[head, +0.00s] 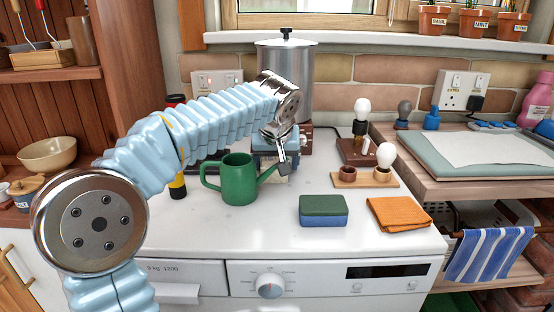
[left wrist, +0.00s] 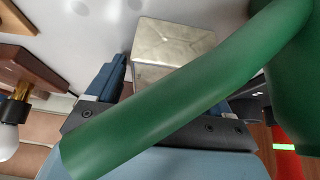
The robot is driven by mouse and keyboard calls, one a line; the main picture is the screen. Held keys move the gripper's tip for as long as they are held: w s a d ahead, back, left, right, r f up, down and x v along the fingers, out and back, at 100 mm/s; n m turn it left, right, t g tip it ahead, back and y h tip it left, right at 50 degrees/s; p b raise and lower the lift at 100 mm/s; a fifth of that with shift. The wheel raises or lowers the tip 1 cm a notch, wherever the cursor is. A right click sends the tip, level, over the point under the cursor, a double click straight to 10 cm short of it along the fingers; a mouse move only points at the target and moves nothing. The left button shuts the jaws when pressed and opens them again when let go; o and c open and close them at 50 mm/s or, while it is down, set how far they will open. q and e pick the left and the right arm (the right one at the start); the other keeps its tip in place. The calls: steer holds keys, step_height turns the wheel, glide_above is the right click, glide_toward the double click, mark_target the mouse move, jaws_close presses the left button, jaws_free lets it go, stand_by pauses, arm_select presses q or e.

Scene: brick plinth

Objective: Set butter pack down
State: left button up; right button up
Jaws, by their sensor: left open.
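The butter pack (left wrist: 165,40) is a pale, foil-like block that appears to rest on the white worktop in the left wrist view. My left gripper (left wrist: 182,78), blue with dark parts, is open, with its fingers at either side of the pack; I see no clear grip on it. The green watering can's (head: 237,182) spout crosses in front of the gripper and hides part of the pack and the fingers. In the head view my left gripper (head: 279,148) is low behind that spout, and the pack is mostly hidden there. My right gripper is out of view.
A steel pot (head: 285,75) stands behind my left arm. The white worktop (head: 260,235) is clear at the front.

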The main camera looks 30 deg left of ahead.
arm_select(q)
steer(key=shift+s+a+r+p, duration=0.15)
steer(key=shift+s+a+p, duration=0.1)
steer(key=shift+p, duration=0.05)
steer(key=v, duration=1)
steer(key=shift+d+r, duration=0.2)
steer(key=shift+r, duration=0.1)
steer(key=shift+o, duration=0.4)
steer(key=shift+s+d+r, duration=0.2)
steer(key=shift+r, duration=0.05)
steer(key=d+y+b, duration=0.1)
steer(key=s+d+b, duration=0.1)
steer(key=d+r+y+b, duration=0.1)
steer(key=d+b, duration=0.1)
steer(key=shift+s+d+t+y, duration=0.1)
steer(key=shift+s+t+y, duration=0.1)
steer(key=shift+t+y, duration=0.1)
steer(key=shift+f, duration=0.1)
steer(key=x, duration=0.5)
steer(key=b+x, duration=0.1)
steer(key=x, duration=0.1)
steer(key=shift+w+a, duration=0.2)
steer(key=shift+a, duration=0.2)
steer(key=x, duration=0.5)
steer(key=shift+a+f, duration=0.2)
steer(key=shift+a, duration=0.1)
steer(key=shift+r, duration=0.15)
steer(key=c, duration=1.4)
